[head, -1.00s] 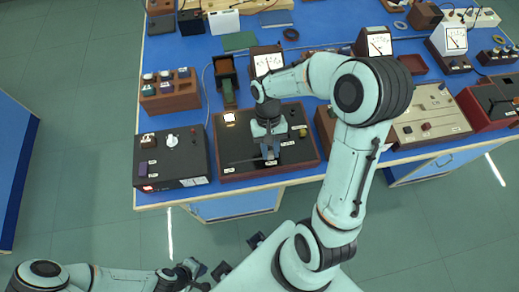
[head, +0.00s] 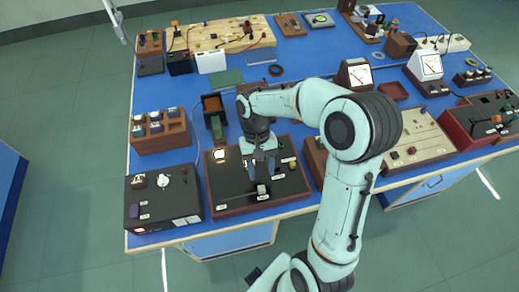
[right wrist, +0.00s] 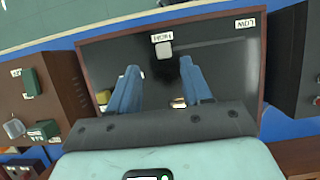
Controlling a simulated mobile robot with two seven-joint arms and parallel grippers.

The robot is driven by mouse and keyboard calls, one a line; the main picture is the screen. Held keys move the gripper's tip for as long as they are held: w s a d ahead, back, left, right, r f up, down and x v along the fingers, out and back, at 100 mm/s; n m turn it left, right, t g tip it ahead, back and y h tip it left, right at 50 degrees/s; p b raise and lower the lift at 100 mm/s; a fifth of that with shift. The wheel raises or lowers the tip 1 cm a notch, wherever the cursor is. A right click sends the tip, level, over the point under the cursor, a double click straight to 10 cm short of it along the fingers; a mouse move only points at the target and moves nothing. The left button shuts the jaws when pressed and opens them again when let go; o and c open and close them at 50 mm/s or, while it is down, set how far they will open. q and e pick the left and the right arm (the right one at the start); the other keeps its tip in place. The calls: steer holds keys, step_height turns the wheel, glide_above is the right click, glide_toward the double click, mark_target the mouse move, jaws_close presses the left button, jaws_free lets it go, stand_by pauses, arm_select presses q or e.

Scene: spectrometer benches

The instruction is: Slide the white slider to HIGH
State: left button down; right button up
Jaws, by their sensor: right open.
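The white slider (head: 262,189) sits at the right end of its slot near the front of a dark panel in a brown wooden frame (head: 303,193). In the right wrist view the slider (right wrist: 164,50) is beside the HIGH label (right wrist: 162,37). The dark slot runs from it toward the LOW label (right wrist: 245,23). My right gripper (head: 261,174) is above the panel, its blue fingers apart and empty. In the right wrist view the slider shows just beyond the gap between the fingertips (right wrist: 159,70), apparently clear of both. My left gripper is out of view.
A black box with a white knob (head: 162,179) stands left of the panel. A wooden block with several coloured knobs (head: 158,138) is behind it. A beige panel (head: 405,144) and a red-framed unit (head: 480,124) stand at the right. The floor in front is clear.

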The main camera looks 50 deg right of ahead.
steer(key=v, duration=0.7)
steer(key=shift+p, duration=0.45)
